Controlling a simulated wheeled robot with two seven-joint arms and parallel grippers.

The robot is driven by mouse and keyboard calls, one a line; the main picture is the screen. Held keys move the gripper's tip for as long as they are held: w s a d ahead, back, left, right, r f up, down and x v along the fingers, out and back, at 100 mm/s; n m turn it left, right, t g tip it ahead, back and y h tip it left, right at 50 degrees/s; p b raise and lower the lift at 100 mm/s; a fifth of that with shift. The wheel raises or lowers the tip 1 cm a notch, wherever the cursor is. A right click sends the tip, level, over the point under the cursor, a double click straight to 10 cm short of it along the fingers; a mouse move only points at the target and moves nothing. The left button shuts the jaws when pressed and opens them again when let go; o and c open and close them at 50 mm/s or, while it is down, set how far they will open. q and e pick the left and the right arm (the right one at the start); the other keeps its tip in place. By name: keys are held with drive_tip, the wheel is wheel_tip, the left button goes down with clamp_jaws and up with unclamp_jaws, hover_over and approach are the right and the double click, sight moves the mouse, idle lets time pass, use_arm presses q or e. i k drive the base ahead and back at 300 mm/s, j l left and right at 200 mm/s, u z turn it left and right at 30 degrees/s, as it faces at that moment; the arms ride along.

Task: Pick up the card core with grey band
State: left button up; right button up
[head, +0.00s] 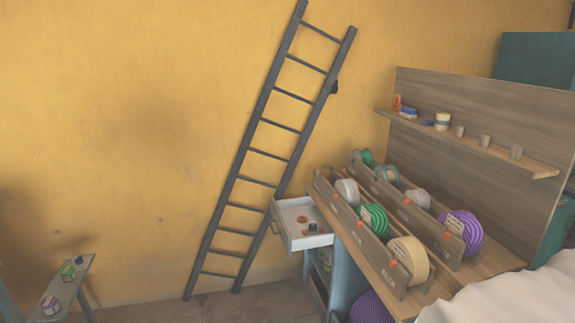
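Neither of my grippers is in view. Several small cylinders stand on the wooden shelf (545,171) at the right. One is a wider cream cylinder with a darker band (442,121). To its right stand three small grey-brown cylinders, at the left (460,131), middle (485,141) and right (516,152). An open drawer (293,243) holds a small orange-red ring (303,219) and a few dark bits. These are too small for me to tell which, if any, is the card core with grey band.
A wooden bench (345,229) carries racks of rolls, among them green (374,219), cream (410,257) and purple (468,229) ones. A dark ladder (262,150) leans on the yellow wall. White folded material (510,298) covers the lower right. A small stand (75,283) is at lower left.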

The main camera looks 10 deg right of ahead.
sight(443, 119)
drive_tip(key=i+z, duration=0.7)
drive_tip(key=z, duration=0.2)
drive_tip(key=i+j+z, duration=0.2)
drive_tip(key=z, duration=0.25)
drive_tip(key=j+z, duration=0.1)
drive_tip(key=z, duration=0.3)
drive_tip(key=i+j+z, duration=0.1)
drive_tip(key=z, duration=0.3)
drive_tip(key=j+z, duration=0.15)
drive_tip(key=z, duration=0.2)
drive_tip(key=i, duration=0.05)
